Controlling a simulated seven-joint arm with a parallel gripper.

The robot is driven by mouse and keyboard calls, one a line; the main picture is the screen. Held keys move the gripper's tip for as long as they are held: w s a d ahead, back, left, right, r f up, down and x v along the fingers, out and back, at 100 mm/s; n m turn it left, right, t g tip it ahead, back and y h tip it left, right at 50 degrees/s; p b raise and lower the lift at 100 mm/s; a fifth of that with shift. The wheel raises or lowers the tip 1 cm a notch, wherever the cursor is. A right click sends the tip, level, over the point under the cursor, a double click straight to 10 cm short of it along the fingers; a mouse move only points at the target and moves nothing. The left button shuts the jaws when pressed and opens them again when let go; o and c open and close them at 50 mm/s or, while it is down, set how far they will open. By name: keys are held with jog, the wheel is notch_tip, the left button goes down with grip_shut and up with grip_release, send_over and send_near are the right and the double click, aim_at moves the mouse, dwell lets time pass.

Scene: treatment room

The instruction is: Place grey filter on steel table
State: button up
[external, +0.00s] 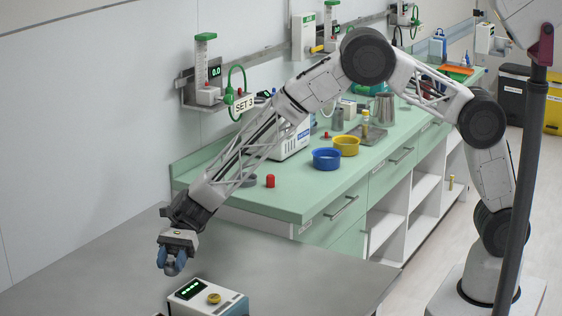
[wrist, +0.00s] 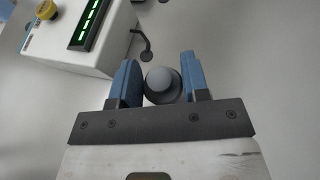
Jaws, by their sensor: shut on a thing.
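The grey filter (wrist: 162,82) is a round grey piece with a domed knob, held between the blue fingers of my gripper (wrist: 160,80) in the wrist view. In the external view my gripper (external: 173,262) points down over the steel table (external: 90,270), and the filter shows only as a small grey bit between the fingertips. The gap between the filter and the table surface is hard to tell. The steel table also fills the background of the wrist view (wrist: 240,50).
A white device with a green display (external: 207,299) and a yellow knob stands on the steel table near my gripper. Behind is a green counter (external: 290,205) with a red cap (external: 270,181), a blue bowl (external: 326,159) and a yellow bowl (external: 346,145). The table's left part is clear.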

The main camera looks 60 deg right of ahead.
aim_at(172, 271)
dwell(0.3)
jog(key=shift+f, duration=1.75)
jog(key=shift+f, duration=0.15)
jog(key=o, duration=0.9)
jog(key=shift+w+d+r, duration=0.1)
jog(key=shift+d+r, duration=0.05)
jog(key=shift+r, duration=0.1)
jog(key=v, duration=1.1)
jog(key=shift+d+r, duration=0.1)
jog(key=shift+d, duration=0.2)
